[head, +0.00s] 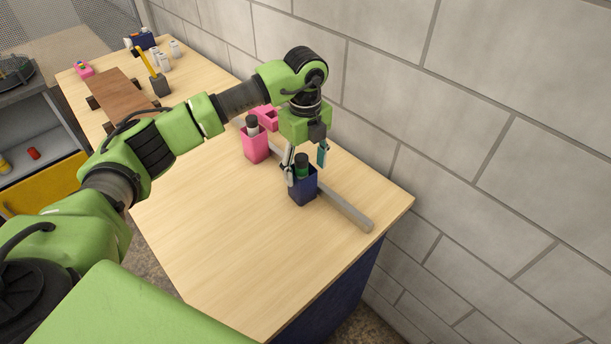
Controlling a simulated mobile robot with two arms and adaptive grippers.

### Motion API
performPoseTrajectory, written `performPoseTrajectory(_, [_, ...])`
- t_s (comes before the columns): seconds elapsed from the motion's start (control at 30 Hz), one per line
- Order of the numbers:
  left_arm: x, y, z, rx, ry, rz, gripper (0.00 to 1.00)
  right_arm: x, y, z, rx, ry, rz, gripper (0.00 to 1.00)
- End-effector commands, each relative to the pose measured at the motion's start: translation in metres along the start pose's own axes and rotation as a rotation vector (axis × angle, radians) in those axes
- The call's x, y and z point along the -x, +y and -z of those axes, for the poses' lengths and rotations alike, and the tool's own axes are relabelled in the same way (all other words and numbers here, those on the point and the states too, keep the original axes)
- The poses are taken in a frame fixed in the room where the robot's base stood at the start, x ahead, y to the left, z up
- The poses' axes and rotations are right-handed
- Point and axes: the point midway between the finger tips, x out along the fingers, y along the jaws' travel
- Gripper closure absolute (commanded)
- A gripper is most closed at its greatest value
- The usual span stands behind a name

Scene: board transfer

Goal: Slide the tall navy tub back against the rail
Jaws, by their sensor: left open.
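The tall navy tub (303,194) stands upright on the wooden table, with a dark bottle (302,168) with a green band in it. The grey rail (346,209) lies along the table's wall side, just behind the tub. I cannot tell whether tub and rail touch. My left gripper (304,166) points down at the tub from above, open, with its fingers around the bottle and tub top. Whether a finger touches the tub is unclear. My right gripper is not in view.
A pink tub (256,150) with a bottle stands to the left, near the rail, and another pink item (266,117) is behind it. A block wall (480,130) runs along the right. The table's front area (235,225) is clear.

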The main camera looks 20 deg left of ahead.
Motion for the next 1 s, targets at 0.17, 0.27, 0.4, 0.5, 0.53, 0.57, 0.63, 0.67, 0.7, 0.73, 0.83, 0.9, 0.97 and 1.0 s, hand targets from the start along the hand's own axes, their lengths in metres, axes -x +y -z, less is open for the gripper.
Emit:
performPoseTrajectory(0.17, [0.041, -0.002, -0.001, -0.001, -0.002, 0.006, 0.41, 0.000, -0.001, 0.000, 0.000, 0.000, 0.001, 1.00])
performPoseTrajectory(0.27, [0.058, -0.001, 0.000, -0.002, -0.001, 0.005, 0.41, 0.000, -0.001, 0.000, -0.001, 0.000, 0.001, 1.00])
performPoseTrajectory(0.4, [0.072, -0.001, 0.000, -0.001, -0.001, 0.004, 0.41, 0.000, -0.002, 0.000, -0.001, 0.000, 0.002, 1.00])
performPoseTrajectory(0.5, [0.077, -0.001, 0.000, -0.001, 0.000, 0.003, 0.41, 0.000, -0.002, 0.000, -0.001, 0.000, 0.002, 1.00])
performPoseTrajectory(0.53, [0.078, -0.001, 0.000, -0.001, 0.000, 0.002, 0.41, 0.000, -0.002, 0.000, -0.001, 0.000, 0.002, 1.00])
performPoseTrajectory(0.57, [0.078, -0.001, 0.000, -0.001, 0.000, 0.002, 0.41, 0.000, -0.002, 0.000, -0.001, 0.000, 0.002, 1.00])
performPoseTrajectory(0.63, [0.078, -0.001, 0.000, -0.001, 0.000, 0.002, 0.41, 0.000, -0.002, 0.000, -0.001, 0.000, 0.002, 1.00])
performPoseTrajectory(0.67, [0.078, -0.001, 0.000, -0.001, 0.000, 0.002, 0.41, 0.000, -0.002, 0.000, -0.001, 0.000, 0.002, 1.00])
performPoseTrajectory(0.7, [0.078, -0.001, 0.000, -0.001, 0.000, 0.002, 0.41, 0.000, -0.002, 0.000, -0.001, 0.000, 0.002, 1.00])
performPoseTrajectory(0.73, [0.078, -0.001, 0.000, -0.001, 0.000, 0.002, 0.41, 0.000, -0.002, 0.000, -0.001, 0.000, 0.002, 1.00])
performPoseTrajectory(0.83, [0.078, -0.001, 0.000, -0.001, 0.000, 0.002, 0.41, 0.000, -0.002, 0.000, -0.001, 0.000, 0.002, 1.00])
performPoseTrajectory(0.9, [0.078, -0.001, 0.000, -0.001, 0.000, 0.002, 0.41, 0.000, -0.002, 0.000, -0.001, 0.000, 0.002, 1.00])
performPoseTrajectory(0.97, [0.078, -0.001, 0.000, -0.001, 0.000, 0.002, 0.41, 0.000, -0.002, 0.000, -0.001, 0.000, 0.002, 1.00])
performPoseTrajectory(1.0, [0.078, -0.001, 0.000, -0.001, 0.000, 0.002, 0.41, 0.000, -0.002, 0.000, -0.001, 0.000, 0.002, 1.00])
